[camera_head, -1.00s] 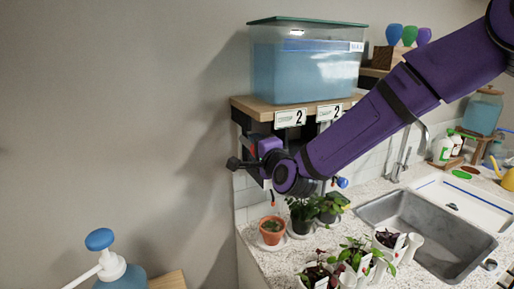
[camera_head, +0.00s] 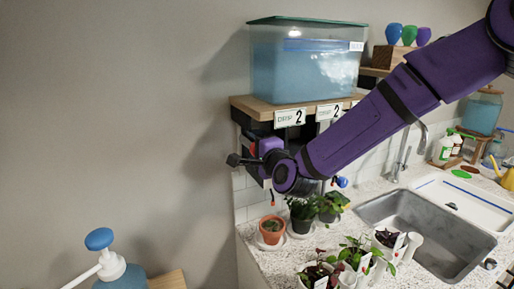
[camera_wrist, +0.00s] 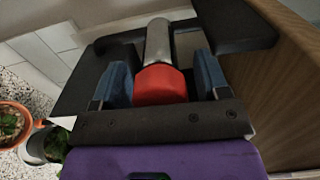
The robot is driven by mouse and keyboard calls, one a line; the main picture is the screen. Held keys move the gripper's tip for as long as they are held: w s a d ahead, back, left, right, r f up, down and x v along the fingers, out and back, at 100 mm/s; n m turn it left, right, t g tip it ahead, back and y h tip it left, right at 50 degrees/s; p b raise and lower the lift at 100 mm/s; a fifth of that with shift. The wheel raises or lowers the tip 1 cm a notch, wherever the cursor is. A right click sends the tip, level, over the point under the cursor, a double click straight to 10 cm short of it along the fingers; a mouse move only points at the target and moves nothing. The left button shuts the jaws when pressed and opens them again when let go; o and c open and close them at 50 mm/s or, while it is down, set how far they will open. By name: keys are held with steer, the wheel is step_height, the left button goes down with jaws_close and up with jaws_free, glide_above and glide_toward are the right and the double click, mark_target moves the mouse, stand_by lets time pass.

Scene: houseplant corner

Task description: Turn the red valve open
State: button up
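In the wrist view, a red cylindrical valve part (camera_wrist: 162,84) with a grey metal stem (camera_wrist: 158,42) lies between the blue pads of my gripper (camera_wrist: 163,80). The pads are close on both sides of the red part; I cannot tell whether they touch it. In the head view, my gripper (camera_head: 248,161) is at the left end of the shelf, below its board and in front of the wall. My wrist and forearm hide most of the valve there. A small red tip (camera_head: 272,201) hangs just below my gripper.
A lidded tank of blue liquid (camera_head: 305,68) stands on the wooden shelf (camera_head: 250,106) above my gripper. A blue knob (camera_head: 342,182) shows right of my wrist. Potted plants, including a terracotta pot (camera_head: 271,234), stand on the counter below, left of the sink (camera_head: 430,225). The left wall area is clear.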

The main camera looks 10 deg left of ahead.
steer(key=shift+s, duration=0.1)
steer(key=v, duration=1)
steer(key=shift+s+d, duration=0.25)
